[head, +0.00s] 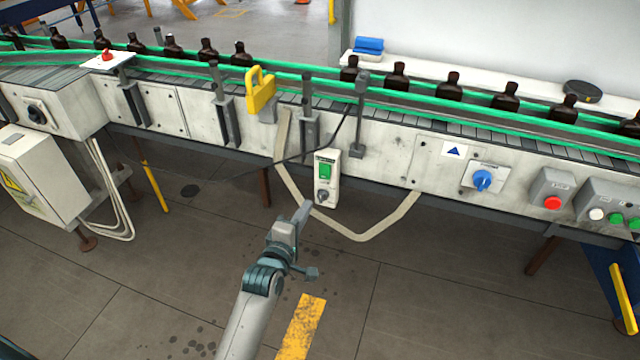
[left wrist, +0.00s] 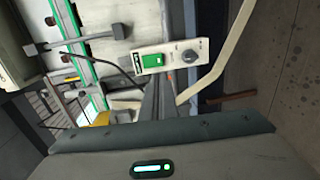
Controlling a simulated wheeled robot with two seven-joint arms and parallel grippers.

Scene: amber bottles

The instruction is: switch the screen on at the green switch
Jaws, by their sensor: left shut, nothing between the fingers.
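The green switch (head: 325,171) sits on the upper part of a narrow white switch box (head: 332,190), with a dark round knob (head: 322,196) below it. The box hangs on the front of the conveyor. In the left wrist view the green switch (left wrist: 153,61) and the knob (left wrist: 190,56) show sideways on the box. My left gripper (head: 304,208) is shut and empty, just below and left of the box in the head view. In the left wrist view its fingers (left wrist: 158,92) point toward the box; whether they touch it cannot be told. My right gripper is out of view.
A loose beige strap (head: 375,235) hangs around the box. A yellow handle (head: 261,90) stands up left of it. A blue knob (head: 482,181) and a red button (head: 552,203) are to the right. Amber bottles (head: 397,76) line the conveyor. The floor in front is open.

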